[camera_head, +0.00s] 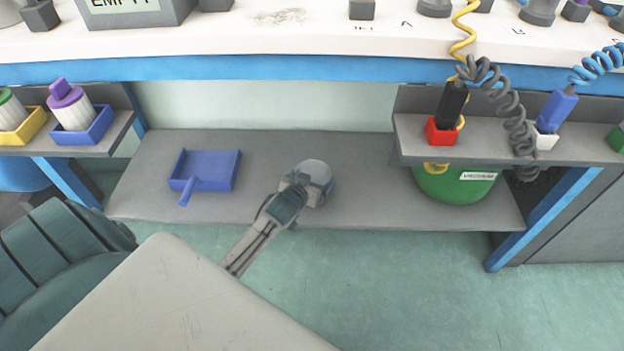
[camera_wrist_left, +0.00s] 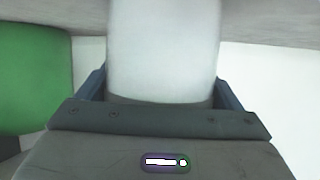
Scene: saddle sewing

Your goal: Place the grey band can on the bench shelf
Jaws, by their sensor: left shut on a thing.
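The can (camera_head: 316,171) is pale with a grey band. It is at the middle of the low grey bench shelf (camera_head: 370,200) in the head view. My left gripper (camera_head: 303,184) is shut on it from the front. In the left wrist view the can (camera_wrist_left: 163,50) stands between the two fingers, with a grey band at its lower end. I cannot tell whether its base touches the shelf. My right gripper is not in view.
A blue dustpan (camera_head: 208,170) lies on the shelf to the left. A green round container (camera_head: 452,184) stands at the right, partly under a raised grey ledge (camera_head: 480,140). The bench top's blue edge (camera_head: 270,67) runs above. Shelf room is bare between can and container.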

